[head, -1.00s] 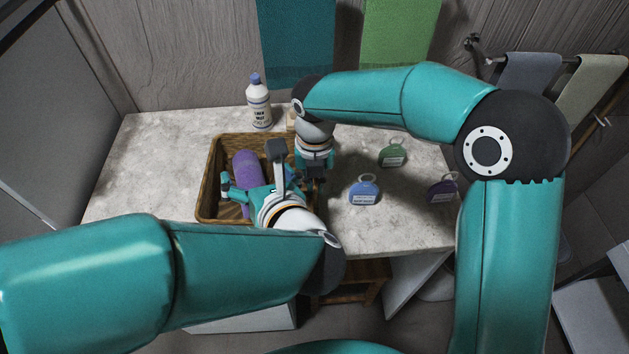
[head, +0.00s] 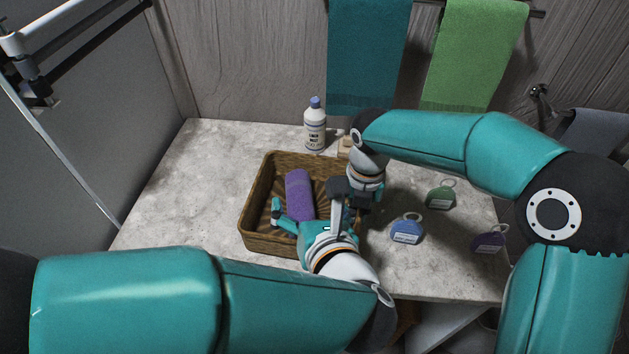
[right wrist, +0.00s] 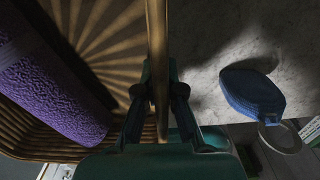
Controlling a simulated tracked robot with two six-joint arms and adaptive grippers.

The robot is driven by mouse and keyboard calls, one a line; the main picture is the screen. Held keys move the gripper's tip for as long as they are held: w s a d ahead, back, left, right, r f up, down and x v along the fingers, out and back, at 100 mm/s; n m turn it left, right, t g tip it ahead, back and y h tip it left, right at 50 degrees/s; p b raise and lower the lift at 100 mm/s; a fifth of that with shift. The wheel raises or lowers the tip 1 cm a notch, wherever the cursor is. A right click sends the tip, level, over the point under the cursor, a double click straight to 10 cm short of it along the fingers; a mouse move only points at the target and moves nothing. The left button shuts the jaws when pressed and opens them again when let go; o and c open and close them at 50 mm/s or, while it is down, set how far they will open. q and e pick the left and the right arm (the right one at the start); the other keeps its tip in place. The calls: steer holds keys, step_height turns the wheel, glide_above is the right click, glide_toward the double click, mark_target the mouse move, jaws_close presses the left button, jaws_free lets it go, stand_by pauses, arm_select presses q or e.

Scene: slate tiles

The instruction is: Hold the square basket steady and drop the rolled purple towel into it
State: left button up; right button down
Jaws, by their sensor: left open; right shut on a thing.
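The rolled purple towel (head: 299,194) lies inside the square brown wicker basket (head: 256,180) in the head view. The towel also shows in the right wrist view (right wrist: 50,85), resting over the basket's ribbed floor. My left gripper (head: 312,213) is open over the near part of the basket, its fingers spread around the towel's near end without gripping it. My right gripper (head: 357,201) is shut on the basket's right rim. In the right wrist view that rim (right wrist: 158,70) runs between its fingers. The left gripper and forearm hide the basket's near right corner.
A white bottle with a blue cap (head: 315,128) stands behind the basket. Blue (head: 407,229), green (head: 441,195) and purple (head: 489,240) ringed tags lie to the right on the stone counter (head: 190,190). Teal (head: 367,55) and green towels (head: 472,55) hang behind. The counter left of the basket is clear.

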stand_by(0.4)
steer(key=c, duration=1.2)
jaws_free()
steer(key=shift+r, duration=0.1)
step_height(320, 180, up, 11)
steer(key=shift+r, duration=0.35)
